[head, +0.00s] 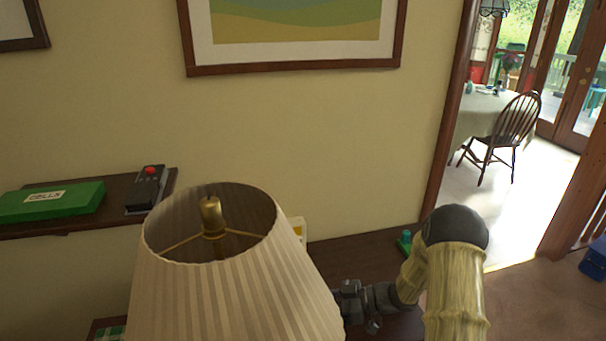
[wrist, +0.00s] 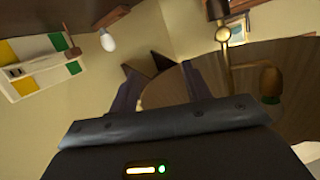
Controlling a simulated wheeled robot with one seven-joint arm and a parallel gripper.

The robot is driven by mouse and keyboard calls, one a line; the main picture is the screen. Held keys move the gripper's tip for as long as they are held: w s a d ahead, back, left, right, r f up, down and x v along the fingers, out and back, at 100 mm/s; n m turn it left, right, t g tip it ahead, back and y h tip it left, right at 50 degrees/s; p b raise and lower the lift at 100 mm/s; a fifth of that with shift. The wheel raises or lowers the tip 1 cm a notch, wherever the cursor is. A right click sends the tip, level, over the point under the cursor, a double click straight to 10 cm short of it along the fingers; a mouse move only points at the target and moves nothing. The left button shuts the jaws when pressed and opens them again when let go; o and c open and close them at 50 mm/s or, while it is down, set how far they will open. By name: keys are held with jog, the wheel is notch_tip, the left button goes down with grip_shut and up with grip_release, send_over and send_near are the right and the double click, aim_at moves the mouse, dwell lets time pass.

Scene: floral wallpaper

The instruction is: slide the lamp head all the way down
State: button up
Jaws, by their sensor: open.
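A table lamp with a pleated cream lampshade (head: 230,285) and a brass finial (head: 211,214) fills the lower middle of the head view. Its base is out of frame. My gripper (wrist: 160,85) shows in the wrist view with two dark fingers apart and nothing clearly between them. In the head view my dark wrist reaches to the right side of the shade, and the fingertips are hidden there. The wrist view also shows a brass rod and joint (wrist: 223,34) right of the fingers, before a large brown rounded surface (wrist: 285,65). I cannot tell whether the fingers touch the lamp.
A shelf (head: 60,222) at left holds a green box (head: 50,201) and a black device with a red button (head: 146,188). A dark tabletop (head: 350,250) runs along the wall, with a small green-and-blue object (head: 405,242). A framed picture (head: 292,68) hangs above. A doorway opens at right.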

jog(key=w+d+r+m+t+h, duration=0.3)
jog(key=w+r+m+t+h, duration=0.1)
jog(key=w+t+h, duration=0.15)
jog(key=s+d+r+m+h, duration=0.3)
jog(key=d+r+m+h, duration=0.2)
jog(key=d+h, duration=0.15)
jog(key=s+r+m+g+h, duration=0.3)
jog(key=s+m+g, duration=0.25)
jog(key=s, duration=1.55)
notch_tip(320, 180, up, 9)
jog(key=t+p, duration=0.1)
jog(key=p, duration=0.8)
jog(key=shift+w+d+m, duration=0.3)
jog(key=shift+w+m, duration=0.05)
jog(key=shift+w, duration=0.05)
jog(key=shift+f, duration=0.15)
